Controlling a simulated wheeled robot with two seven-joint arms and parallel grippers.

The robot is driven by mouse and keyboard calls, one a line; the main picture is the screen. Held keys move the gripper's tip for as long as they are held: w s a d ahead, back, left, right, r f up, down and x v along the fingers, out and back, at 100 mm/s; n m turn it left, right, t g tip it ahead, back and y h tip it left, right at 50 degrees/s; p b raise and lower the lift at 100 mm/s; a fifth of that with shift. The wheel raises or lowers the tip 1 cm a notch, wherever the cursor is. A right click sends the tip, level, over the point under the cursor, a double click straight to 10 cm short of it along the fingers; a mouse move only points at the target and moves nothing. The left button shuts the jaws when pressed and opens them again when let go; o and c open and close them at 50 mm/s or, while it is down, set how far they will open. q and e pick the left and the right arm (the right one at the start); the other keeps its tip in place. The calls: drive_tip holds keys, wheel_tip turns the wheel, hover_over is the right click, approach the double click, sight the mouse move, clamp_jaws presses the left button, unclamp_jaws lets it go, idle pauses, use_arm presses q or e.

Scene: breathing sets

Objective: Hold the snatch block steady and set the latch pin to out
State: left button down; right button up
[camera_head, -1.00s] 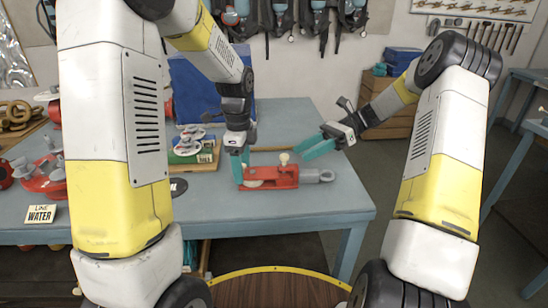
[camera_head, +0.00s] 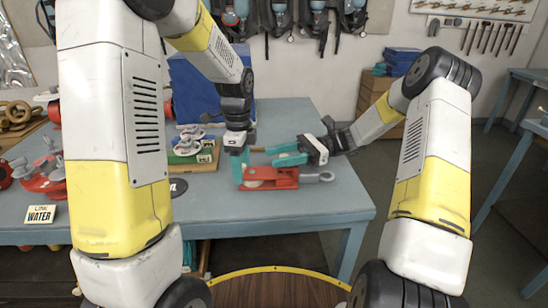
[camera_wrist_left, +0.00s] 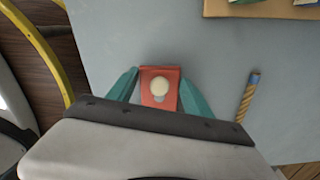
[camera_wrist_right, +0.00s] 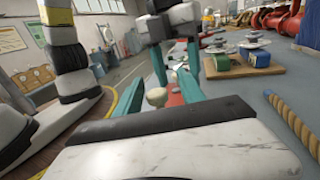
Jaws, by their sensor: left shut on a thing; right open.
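The red snatch block (camera_head: 285,179) lies on the blue-grey table, its grey eye end pointing right. My left gripper (camera_head: 242,172) comes down over its left end and is shut on it. In the left wrist view the red body (camera_wrist_left: 172,74) sits between the fingers. A pale round knob (camera_wrist_left: 159,87), seemingly the latch pin's, stands out there. My right gripper (camera_head: 283,154) is open just above and behind the block. In the right wrist view the knob (camera_wrist_right: 156,97) shows between its fingers, apart from both. In the head view the right gripper hides the knob.
A rope piece (camera_wrist_right: 290,120) lies behind the block. A board with small blocks (camera_head: 203,160) stands behind my left gripper. Red fittings (camera_head: 45,182) and a "LINE WATER" card (camera_head: 40,214) lie at the left. The table's front right is clear.

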drive_tip(key=shift+s+a, duration=0.25)
drive_tip(key=shift+a, duration=0.45)
drive_tip(key=c, duration=0.9)
clamp_jaws()
drive_tip(key=shift+w, duration=0.1)
